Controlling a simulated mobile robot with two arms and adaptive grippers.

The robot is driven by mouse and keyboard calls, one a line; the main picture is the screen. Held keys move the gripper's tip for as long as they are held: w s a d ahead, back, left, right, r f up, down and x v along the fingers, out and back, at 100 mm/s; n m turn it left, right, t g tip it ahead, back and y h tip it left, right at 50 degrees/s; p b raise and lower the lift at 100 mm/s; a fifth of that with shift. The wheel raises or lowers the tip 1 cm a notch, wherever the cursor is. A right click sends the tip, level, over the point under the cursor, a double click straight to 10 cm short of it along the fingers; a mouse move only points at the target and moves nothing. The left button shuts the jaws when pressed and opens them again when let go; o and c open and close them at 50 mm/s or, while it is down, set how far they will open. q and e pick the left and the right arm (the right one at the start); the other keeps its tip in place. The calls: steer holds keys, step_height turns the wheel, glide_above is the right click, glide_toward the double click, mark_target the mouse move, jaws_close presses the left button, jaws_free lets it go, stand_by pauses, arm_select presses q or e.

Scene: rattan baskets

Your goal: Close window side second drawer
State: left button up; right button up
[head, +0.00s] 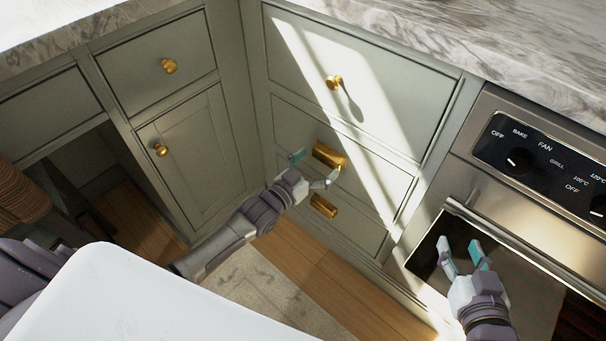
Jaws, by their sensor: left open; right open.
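The second drawer (290,122) is in the grey-green stack left of the oven, below a larger top drawer (385,105) with a round brass knob. Its front looks flush or nearly so; I cannot tell if a small gap is left. It has a brass cup pull (328,155). My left gripper (315,167) is open and empty, its fingers at the pull's left and lower right; contact is unclear. A lower drawer with another brass pull (323,206) is partly hidden by my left gripper. My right gripper (463,251) is open and empty in front of the oven.
The oven (540,215) with a bar handle stands right of the drawers. Marble counters (450,30) run above. A cabinet door (190,160) and another drawer (160,60) are at left. A rattan item (20,205) is at the left edge. Wood floor (290,250) lies below.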

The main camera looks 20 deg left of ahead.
arm_select(q)
steer(key=v, duration=0.8)
steer(key=shift+s, duration=0.25)
steer(key=shift+r, duration=0.15)
